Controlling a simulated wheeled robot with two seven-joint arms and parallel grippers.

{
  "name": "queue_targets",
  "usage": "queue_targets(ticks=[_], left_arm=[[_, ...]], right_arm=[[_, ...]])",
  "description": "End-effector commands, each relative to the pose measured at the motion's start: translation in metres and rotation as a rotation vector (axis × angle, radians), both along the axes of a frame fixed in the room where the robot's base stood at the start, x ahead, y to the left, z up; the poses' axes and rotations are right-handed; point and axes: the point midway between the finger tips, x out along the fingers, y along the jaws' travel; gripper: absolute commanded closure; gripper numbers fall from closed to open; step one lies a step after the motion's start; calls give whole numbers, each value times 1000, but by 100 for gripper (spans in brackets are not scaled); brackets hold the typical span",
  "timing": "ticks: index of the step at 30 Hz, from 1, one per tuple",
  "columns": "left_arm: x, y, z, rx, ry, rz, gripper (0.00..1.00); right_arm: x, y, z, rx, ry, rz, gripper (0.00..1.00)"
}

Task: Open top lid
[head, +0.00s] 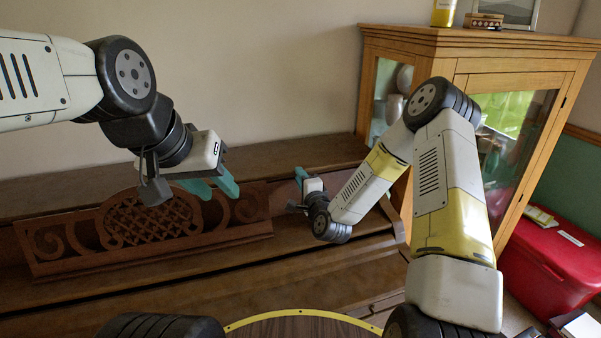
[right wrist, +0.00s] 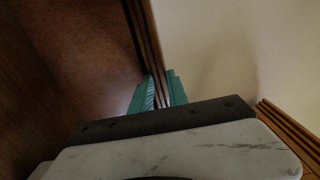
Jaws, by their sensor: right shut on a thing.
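The piano's brown wooden top lid (head: 262,158) runs along the wall behind the carved music desk (head: 150,225) in the head view. My right gripper (head: 300,174) is at the lid's front edge, toward its right end. In the right wrist view its teal fingers (right wrist: 161,90) are shut on the lid's edge (right wrist: 146,45), one finger on each side. How far the lid is raised, if at all, I cannot tell. My left gripper (head: 212,187) is open and empty, above the carved music desk, with its fingers apart.
A wooden glass-door cabinet (head: 470,50) stands right of the piano, close behind my right arm. A red box (head: 550,265) sits on the floor at the right. The plain wall (head: 260,60) rises behind the piano.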

Motion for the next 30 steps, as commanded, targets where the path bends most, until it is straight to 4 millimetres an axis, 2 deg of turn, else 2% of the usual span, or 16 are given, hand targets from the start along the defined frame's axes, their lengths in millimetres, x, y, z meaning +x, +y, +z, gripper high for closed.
queue_targets(ticks=[11,17,26,30], left_arm=[[0,0,0,0,0,0,64],[0,0,0,0,0,0,64],[0,0,0,0,0,0,64],[0,0,0,0,0,0,64]], right_arm=[[4,0,25,-15,35,-2,100],[10,3,59,-51,140,-2,100],[32,13,122,-124,373,1,100],[45,17,147,-122,371,1,100]])
